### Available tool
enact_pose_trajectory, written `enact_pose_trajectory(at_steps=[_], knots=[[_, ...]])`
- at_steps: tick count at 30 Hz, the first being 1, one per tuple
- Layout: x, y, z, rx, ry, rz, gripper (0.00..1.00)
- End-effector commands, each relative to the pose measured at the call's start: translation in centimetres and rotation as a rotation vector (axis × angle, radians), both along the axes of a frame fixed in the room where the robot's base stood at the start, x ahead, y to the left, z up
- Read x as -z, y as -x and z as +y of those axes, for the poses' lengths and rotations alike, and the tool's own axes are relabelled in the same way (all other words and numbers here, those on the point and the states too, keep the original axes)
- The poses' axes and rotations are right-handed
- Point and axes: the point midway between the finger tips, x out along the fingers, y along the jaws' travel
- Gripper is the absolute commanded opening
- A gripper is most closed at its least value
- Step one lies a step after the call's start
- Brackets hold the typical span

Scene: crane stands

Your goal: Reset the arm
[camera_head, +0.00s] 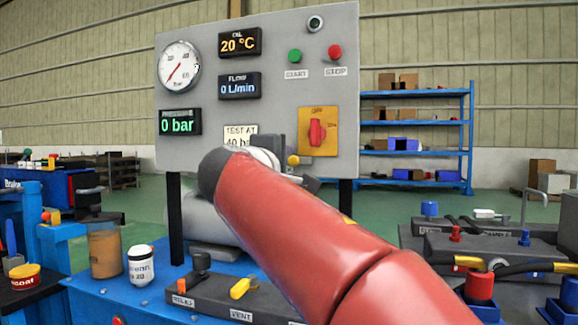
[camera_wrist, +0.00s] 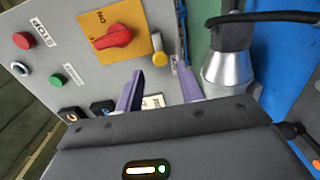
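My gripper (camera_wrist: 159,68) shows in the wrist view with its two purple fingers apart and nothing visible between them. It points at the grey control panel (camera_wrist: 70,15), beside the yellow switch plate with the red rotary knob (camera_wrist: 116,36). A small yellow-tipped part (camera_wrist: 158,50) appears close to the fingertips; I cannot tell whether they touch. In the head view my red arm reaches up from the lower right to the front of the panel (camera_head: 200,60) and hides most of the gripper. The red knob (camera_head: 317,132) is uncovered just above it.
Below the panel is a blue bench (camera_head: 110,300) with a white jar (camera_head: 140,265), an amber container (camera_head: 104,250) and a yellow-handled valve (camera_head: 239,288). Dark fixtures (camera_head: 490,250) with hoses stand at right. Blue shelves (camera_head: 415,122) are behind. Wrist view shows a silver-and-black fitting (camera_wrist: 228,65) close by at right.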

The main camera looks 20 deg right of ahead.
Motion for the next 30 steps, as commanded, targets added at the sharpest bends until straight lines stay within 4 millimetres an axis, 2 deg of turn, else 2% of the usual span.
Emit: enact_pose_trajectory(at_steps=[10,14,17,22,26,30], knots=[[0.1,0.2,0.0,0.0,-0.006,0.003,0.38],[1.6,1.4,-1.1,0.001,-0.086,0.041,0.38],[4.8,3.6,-2.7,0.008,-0.235,0.104,0.38],[12.6,9.7,-4.4,0.058,-0.588,0.228,0.38],[18.6,15.2,-4.2,0.127,-0.866,0.3,0.38],[24.3,21.0,-2.9,0.222,-1.153,0.35,0.38]])
